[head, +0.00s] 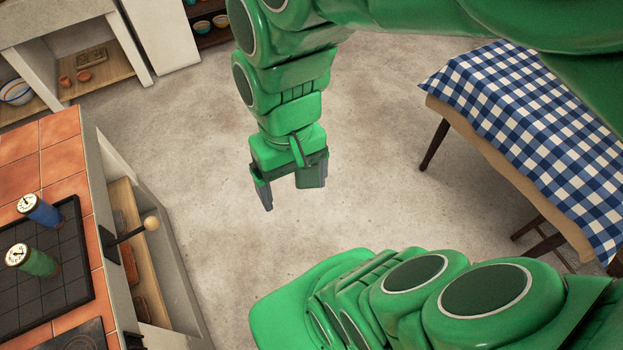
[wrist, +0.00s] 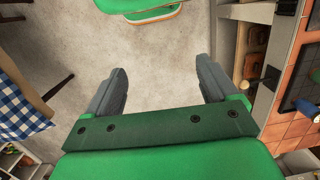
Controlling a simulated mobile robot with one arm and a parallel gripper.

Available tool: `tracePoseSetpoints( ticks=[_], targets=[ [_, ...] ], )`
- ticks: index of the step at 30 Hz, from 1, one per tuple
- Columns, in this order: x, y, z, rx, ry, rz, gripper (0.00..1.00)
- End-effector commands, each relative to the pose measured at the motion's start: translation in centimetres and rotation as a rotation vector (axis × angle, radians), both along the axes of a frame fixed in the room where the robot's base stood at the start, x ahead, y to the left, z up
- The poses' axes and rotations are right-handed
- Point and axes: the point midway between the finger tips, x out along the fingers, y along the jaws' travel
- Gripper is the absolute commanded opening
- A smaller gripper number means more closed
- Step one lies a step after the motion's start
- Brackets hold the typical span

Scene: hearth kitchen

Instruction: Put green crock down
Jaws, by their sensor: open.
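The green crock (head: 33,262) stands upright on a dark gridded mat (head: 62,295) on the tiled counter at the left of the head view. It has a pale round top with a dark mark. My gripper (head: 290,193) hangs over the open floor, well to the right of the crock and apart from it. Its jaws are open, and the wrist view shows nothing between the fingers (wrist: 160,95). I cannot make out the green crock clearly in the wrist view.
A blue crock (head: 40,211) stands just behind the green one. A lever with a pale knob (head: 151,223) juts from the counter's side. A table with a blue checked cloth (head: 530,125) stands at the right. Bare floor (head: 200,150) lies between.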

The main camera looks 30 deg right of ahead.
Motion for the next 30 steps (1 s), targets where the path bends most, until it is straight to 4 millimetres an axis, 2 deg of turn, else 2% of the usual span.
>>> tracePoseSetpoints(
  ticks=[1,5,9,15,22,30],
  targets=[
    [1.4,-0.5,0.0,-0.031,-0.043,-0.038,0.87],
    [5.6,2.8,-1.4,0.02,-0.117,-0.103,0.87],
    [9.7,7.4,-2.8,0.105,-0.183,-0.192,0.87],
    [14.2,14.7,-4.6,0.254,-0.234,-0.349,0.87],
    [17.9,23.4,-6.1,0.45,-0.234,-0.564,0.87],
    [20.1,33.2,-7.8,0.674,-0.143,-0.857,0.87]
  ],
)
